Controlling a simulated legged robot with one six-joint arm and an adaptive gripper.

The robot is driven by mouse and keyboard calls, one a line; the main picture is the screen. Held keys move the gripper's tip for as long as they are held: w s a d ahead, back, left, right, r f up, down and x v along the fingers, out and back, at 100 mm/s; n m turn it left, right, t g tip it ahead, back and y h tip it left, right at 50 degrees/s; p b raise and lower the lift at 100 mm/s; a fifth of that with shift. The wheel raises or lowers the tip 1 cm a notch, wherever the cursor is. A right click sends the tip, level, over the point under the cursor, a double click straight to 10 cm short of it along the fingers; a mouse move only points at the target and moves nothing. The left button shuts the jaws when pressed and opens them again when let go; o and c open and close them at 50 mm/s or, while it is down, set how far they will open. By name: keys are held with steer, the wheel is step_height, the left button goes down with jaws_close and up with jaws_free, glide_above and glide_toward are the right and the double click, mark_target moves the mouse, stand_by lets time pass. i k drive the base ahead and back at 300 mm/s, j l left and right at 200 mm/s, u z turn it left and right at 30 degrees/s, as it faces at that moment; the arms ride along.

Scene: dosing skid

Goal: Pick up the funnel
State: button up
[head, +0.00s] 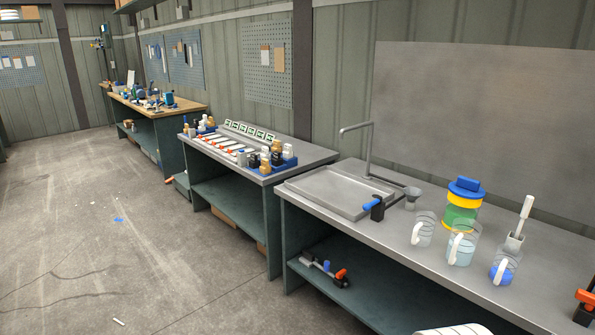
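A small grey funnel (412,192) stands on the metal sink bench (330,225), wide mouth up, just right of the shallow sink tray. Its narrow lower part sits on or in something pale that is too small to make out. A black and blue tool (376,208) lies close to its left. A clear jug (423,230) stands in front of it to the right. My gripper is not in view, so I cannot see whether it holds anything.
Right of the funnel stand a green-and-yellow container with a blue lid (463,205), a clear handled jug (461,246) and a jug with blue contents (504,267). A tall tap (368,150) rises behind the sink tray (340,191). Open floor (130,240) lies left.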

mark_target(412, 193)
steer(key=i+u, duration=0.3)
steer(key=i, duration=1)
steer(key=i+z, duration=0.5)
steer(key=z, duration=0.2)
steer(key=i+j+z, duration=0.1)
steer(key=i+z, duration=0.4)
steer(key=z, duration=0.15)
steer(key=i+z, duration=0.35)
steer(key=i+j+z, duration=0.1)
steer(key=z, duration=0.25)
